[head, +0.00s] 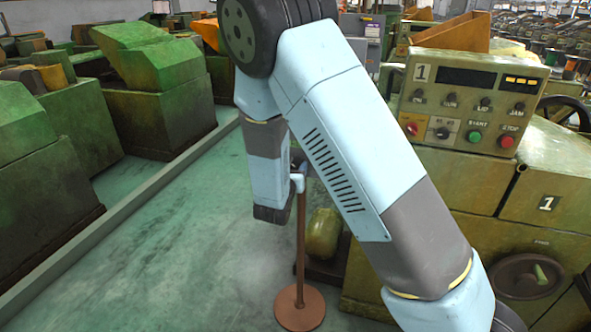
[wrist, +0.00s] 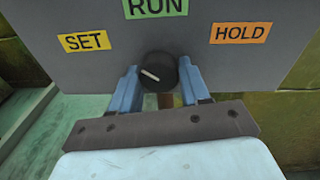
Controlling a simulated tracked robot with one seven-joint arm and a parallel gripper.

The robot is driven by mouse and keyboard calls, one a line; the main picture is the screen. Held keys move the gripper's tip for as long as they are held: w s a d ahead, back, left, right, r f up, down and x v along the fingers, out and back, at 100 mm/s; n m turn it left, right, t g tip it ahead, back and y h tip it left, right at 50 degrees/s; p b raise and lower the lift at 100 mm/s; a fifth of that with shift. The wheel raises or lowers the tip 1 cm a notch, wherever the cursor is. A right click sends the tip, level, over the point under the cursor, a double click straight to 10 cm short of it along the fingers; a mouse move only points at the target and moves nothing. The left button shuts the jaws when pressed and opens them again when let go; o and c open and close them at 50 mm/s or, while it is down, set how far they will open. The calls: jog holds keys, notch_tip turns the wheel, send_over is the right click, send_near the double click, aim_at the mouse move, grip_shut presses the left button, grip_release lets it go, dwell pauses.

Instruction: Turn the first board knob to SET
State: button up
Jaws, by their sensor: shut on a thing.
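A grey board (wrist: 225,70) fills the upper part of the wrist view. It carries a yellow SET label (wrist: 83,41) at left, a green RUN label (wrist: 155,7) at top and an orange HOLD label (wrist: 240,33) at right. Its round black knob (wrist: 160,70) has a white pointer line aimed left and slightly up, roughly toward SET. My gripper (wrist: 159,80) is shut on the knob, one blue finger on each side. In the head view my arm hides the knob and the board's face.
A copper-coloured stand (head: 300,308) with a round base rises beside my wrist. At right is a green machine with a control panel (head: 480,100) marked 1 and a handwheel (head: 524,278). Green machines (head: 155,90) line the left. The floor between (head: 190,235) is clear.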

jog(key=shift+f+n, duration=0.1)
jog(key=shift+n, duration=0.7)
jog(key=o, duration=1)
jog(key=shift+o, duration=0.2)
jog(key=v, duration=1.3)
jog(key=shift+s+a, duration=0.2)
jog(key=shift+s, duration=0.15)
